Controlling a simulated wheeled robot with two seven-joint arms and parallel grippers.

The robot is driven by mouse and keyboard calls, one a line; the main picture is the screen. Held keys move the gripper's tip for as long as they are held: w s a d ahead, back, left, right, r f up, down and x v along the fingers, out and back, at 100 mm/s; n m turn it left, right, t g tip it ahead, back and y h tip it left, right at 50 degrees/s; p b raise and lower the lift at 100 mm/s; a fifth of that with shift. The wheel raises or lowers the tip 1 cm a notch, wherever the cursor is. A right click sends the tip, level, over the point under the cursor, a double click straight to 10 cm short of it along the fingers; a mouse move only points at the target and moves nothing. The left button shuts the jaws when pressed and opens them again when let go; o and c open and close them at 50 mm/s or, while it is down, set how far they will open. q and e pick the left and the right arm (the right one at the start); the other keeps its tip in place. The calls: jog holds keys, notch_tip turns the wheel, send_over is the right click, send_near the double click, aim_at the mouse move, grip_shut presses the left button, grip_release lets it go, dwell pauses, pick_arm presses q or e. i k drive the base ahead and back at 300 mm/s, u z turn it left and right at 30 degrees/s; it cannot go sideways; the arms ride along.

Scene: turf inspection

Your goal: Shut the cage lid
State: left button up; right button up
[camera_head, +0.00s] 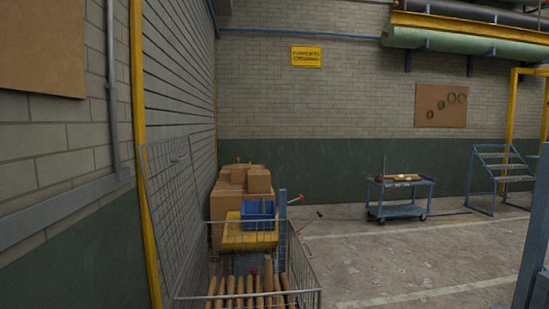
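The cage (310,291) is a grey wire-mesh cage at the bottom centre-left of the head view. Its wire lid (172,190) stands up, open, on the cage's left side, close to the wall and leaning a little to the left. Several light brown rolls or tubes (240,288) lie inside the cage, seen through its open top. The lower part of the cage is cut off by the picture's bottom edge. Neither of my grippers shows in this view.
Behind the cage are stacked cardboard boxes (232,183), a blue bin (257,213) and a yellow surface (240,235). A blue cart (399,210) and blue steps (500,170) stand at the right. The concrete floor (390,255) right of the cage is clear.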

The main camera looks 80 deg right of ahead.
aim_at(145, 177)
jog(key=z, duration=2.6)
jog(key=i, duration=1.05)
